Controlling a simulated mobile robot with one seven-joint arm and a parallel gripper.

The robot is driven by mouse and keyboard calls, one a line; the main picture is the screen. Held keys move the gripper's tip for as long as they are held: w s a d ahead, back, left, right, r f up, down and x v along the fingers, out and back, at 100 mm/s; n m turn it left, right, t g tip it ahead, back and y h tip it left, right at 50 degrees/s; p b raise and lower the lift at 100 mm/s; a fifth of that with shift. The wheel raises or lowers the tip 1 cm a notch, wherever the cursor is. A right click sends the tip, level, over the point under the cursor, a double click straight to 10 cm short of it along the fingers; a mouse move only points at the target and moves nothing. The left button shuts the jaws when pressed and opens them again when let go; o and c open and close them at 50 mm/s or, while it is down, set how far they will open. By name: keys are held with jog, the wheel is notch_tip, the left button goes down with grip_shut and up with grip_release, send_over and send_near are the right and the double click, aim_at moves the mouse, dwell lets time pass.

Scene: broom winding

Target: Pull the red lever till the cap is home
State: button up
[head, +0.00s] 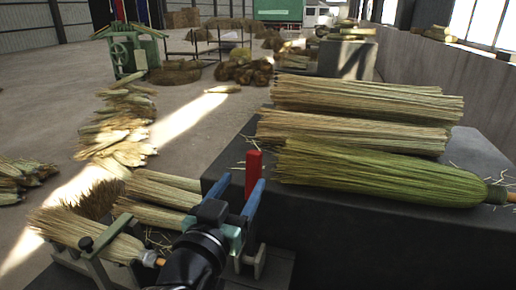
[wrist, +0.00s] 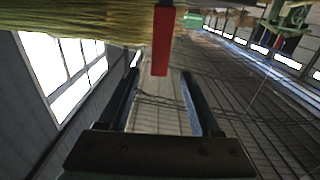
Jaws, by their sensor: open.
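The red lever (head: 253,172) stands upright beside the dark bench in the head view. My gripper (head: 241,183) has its two blue fingers spread apart, with the lever showing between them near the right finger. In the wrist view the red lever (wrist: 161,45) hangs down from the top, between the open fingertips of my gripper (wrist: 160,76). I cannot tell whether either finger touches it. The lever's base is hidden behind my gripper and arm in the head view. I cannot make out the cap.
Several straw bundles, one greenish (head: 380,175), lie on the dark bench (head: 400,245) at right. More straw (head: 118,125) lies on the floor, which is open farther back.

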jog(key=p+x, duration=0.2)
jog(key=x, duration=0.8)
jog(key=shift+w+p, duration=0.35)
jog(key=shift+p, duration=0.05)
jog(key=shift+d, duration=0.1)
grip_shut()
jog(key=shift+f, duration=0.1)
dwell(0.7)
